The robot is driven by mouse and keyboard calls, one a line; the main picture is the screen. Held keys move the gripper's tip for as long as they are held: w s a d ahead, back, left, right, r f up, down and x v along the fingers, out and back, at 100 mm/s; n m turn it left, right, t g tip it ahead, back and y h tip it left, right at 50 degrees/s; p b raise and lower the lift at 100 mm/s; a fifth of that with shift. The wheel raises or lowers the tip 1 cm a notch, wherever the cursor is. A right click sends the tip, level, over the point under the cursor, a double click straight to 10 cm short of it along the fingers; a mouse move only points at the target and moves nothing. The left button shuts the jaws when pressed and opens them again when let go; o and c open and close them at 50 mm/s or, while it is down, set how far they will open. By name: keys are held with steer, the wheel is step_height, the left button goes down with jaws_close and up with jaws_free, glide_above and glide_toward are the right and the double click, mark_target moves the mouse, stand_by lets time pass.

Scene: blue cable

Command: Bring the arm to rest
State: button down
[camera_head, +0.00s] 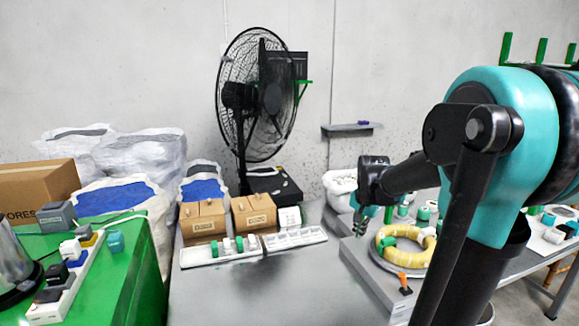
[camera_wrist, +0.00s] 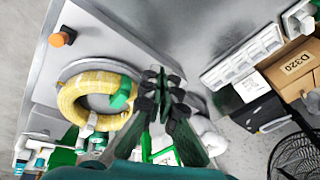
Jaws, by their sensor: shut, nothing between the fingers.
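My gripper (camera_head: 359,222) shows in the head view at the end of my teal and black arm, above the left edge of the grey table on the right. It is shut and empty, pointing down. In the wrist view the closed fingers (camera_wrist: 163,78) are over the grey surface, beside a yellow coiled cable (camera_wrist: 72,97). The same yellow coil (camera_head: 427,247) lies on the grey table in the head view, to the right of my gripper and apart from it. No blue cable can be made out. My arm hides part of the table.
A white power strip (camera_head: 310,236) and cardboard boxes (camera_head: 204,220) stand on the middle table. A black fan (camera_head: 262,95) stands behind. A green table (camera_head: 118,275) at left holds a strip of plugs. An orange-topped item (camera_head: 405,284) is at the right table's front. The middle table's front is clear.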

steer(key=s+a+f+n, duration=0.1)
steer(key=s+f+n, duration=0.3)
steer(key=s, duration=0.5)
steer(key=s+a+f+n+t, duration=0.1)
steer(key=s+f+n, duration=0.3)
steer(key=s+f, duration=0.4)
steer(key=shift+s+a, duration=0.5)
steer(key=shift+s, duration=0.4)
